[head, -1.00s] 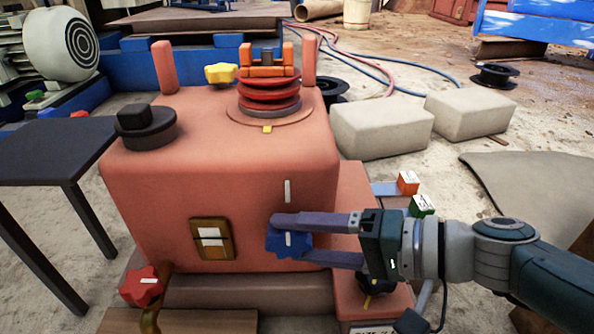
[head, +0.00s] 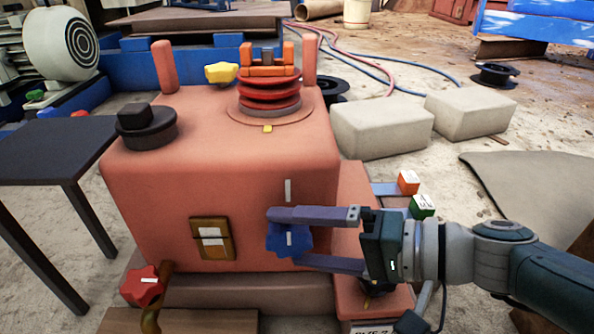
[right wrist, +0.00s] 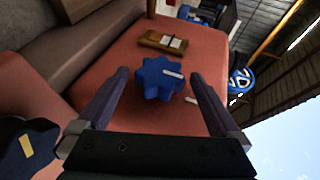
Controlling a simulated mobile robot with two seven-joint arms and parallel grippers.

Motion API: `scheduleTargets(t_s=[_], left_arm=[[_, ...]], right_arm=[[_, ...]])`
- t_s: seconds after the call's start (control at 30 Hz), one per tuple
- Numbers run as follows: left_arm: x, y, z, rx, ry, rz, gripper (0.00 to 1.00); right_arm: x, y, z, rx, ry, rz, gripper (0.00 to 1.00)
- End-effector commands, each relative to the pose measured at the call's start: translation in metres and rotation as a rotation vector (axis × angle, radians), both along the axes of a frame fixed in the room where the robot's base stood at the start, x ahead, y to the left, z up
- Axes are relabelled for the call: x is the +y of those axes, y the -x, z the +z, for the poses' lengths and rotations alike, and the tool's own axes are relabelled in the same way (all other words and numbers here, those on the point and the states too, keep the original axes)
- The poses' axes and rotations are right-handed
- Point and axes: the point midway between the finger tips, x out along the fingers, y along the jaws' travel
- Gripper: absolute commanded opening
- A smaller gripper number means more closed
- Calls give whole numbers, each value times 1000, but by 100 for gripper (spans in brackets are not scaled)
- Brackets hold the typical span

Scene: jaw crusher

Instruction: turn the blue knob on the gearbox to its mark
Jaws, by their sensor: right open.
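The blue knob (head: 288,240) is a star-shaped knob on the front face of the red gearbox (head: 220,150). A white line on the knob stands close to upright in the head view. A white mark (head: 288,190) is on the gearbox face straight above the knob. My right gripper (head: 285,238) is open, one finger above and one below the knob. In the right wrist view the knob (right wrist: 158,79) sits between and beyond the fingertips, with gaps on both sides. The white mark also shows there (right wrist: 241,98). My left gripper is not in view.
A wooden plate (head: 212,238) is left of the blue knob. A dark table (head: 50,150) stands at left. Pale blocks (head: 381,123) lie on the ground at right.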

Motion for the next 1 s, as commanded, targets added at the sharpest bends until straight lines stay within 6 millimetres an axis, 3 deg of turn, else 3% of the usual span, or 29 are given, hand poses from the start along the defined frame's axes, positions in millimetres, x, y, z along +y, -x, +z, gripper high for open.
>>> scheduleTargets(t_s=[0.27, 0.5, 0.7, 1.0], left_arm=[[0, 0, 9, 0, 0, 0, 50], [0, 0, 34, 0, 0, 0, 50], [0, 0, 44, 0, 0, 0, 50], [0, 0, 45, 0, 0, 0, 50]], right_arm=[[-10, 4, 6, 1, 1, -2, 100], [-53, 23, 21, 2, 2, -3, 100], [-79, 34, 28, 0, 1, -1, 100], [-87, 38, 28, 0, 0, 0, 100]])
